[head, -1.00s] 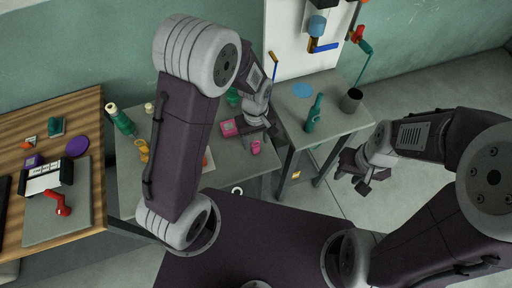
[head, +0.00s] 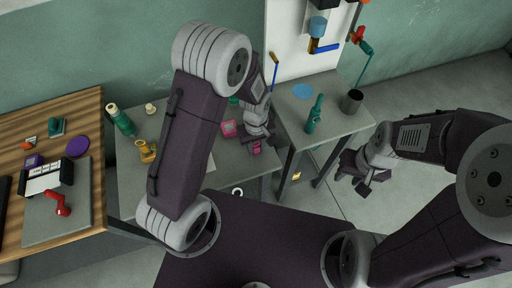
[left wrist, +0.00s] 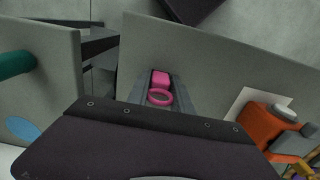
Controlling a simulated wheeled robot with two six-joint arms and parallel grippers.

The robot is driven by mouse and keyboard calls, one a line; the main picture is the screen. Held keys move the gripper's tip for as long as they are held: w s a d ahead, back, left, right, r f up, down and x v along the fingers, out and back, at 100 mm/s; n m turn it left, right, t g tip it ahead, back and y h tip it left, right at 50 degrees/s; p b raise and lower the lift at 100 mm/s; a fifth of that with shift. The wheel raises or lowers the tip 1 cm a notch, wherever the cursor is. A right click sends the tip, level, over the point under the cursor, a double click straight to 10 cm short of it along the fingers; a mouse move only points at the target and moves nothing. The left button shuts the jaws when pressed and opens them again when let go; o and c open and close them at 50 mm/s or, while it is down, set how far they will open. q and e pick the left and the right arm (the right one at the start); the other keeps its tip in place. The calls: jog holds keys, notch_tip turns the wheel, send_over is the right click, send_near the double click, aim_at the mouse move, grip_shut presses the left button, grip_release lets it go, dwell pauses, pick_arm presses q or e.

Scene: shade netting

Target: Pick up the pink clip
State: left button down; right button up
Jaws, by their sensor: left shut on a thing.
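The pink clip (left wrist: 160,84) has a block-like part and a ring. In the left wrist view it sits between the two fingers of my left gripper (left wrist: 158,92), which is shut on it. In the head view the clip (head: 256,148) shows just below my left gripper (head: 257,138), near the front right edge of the grey table (head: 220,178). I cannot tell whether it still touches the table. My right gripper (head: 360,178) hangs over the floor at the right, with its fingers apart and nothing between them.
A yellow item (head: 146,151) and a green bottle (head: 121,119) are at the table's left. A wooden bench (head: 35,128) is far left.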

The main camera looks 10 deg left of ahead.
pick_arm(q)
jog(key=shift+r, duration=0.45)
notch_tip(320, 180, up, 3)
jog(key=shift+w+f, duration=0.1)
jog(key=s+d+r, duration=0.6)
jog(key=s+r, duration=0.1)
jog(key=s, duration=0.3)
jog(key=shift+d, duration=0.15)
